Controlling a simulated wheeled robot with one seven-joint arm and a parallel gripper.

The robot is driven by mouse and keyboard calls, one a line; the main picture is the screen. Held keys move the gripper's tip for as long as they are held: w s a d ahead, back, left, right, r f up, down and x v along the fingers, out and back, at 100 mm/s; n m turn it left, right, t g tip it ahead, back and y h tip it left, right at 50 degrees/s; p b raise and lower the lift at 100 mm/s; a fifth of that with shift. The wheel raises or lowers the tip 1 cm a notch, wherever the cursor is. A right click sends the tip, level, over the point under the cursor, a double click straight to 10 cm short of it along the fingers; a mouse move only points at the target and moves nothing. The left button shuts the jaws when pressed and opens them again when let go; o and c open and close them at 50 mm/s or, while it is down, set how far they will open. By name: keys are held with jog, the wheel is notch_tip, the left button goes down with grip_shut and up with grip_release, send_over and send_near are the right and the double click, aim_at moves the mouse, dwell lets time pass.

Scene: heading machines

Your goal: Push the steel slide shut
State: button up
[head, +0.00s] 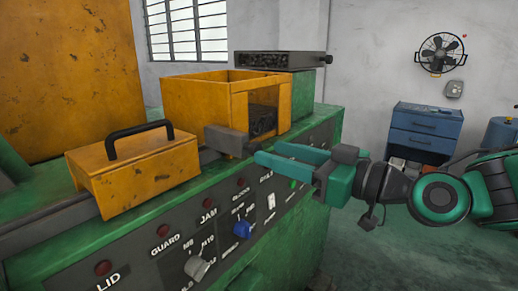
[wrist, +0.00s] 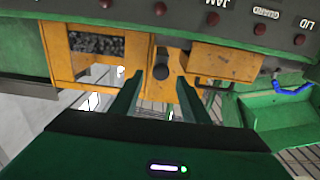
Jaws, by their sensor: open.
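A grey steel bar (head: 228,140), which looks like the slide, sticks out from the front of the orange box on the green machine. In the wrist view its dark end (wrist: 163,64) faces me, with orange metal beside it. My gripper (head: 267,151) is open and empty, its green fingers pointing at the bar's outer end. In the wrist view the fingertips (wrist: 162,82) lie to either side of the bar's end. I cannot tell whether they touch it. The bar's inner part is hidden.
The open orange box (head: 205,97) holds dark pieces behind its front opening. An orange cover (head: 135,173) with a black handle stands at left. A dark tray (head: 281,60) with a knob sits behind. The control panel's knobs (head: 242,229) lie below.

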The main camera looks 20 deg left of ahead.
aim_at(256, 148)
jog(key=x, duration=0.5)
jog(key=shift+w+a, duration=0.15)
jog(key=shift+a, duration=0.2)
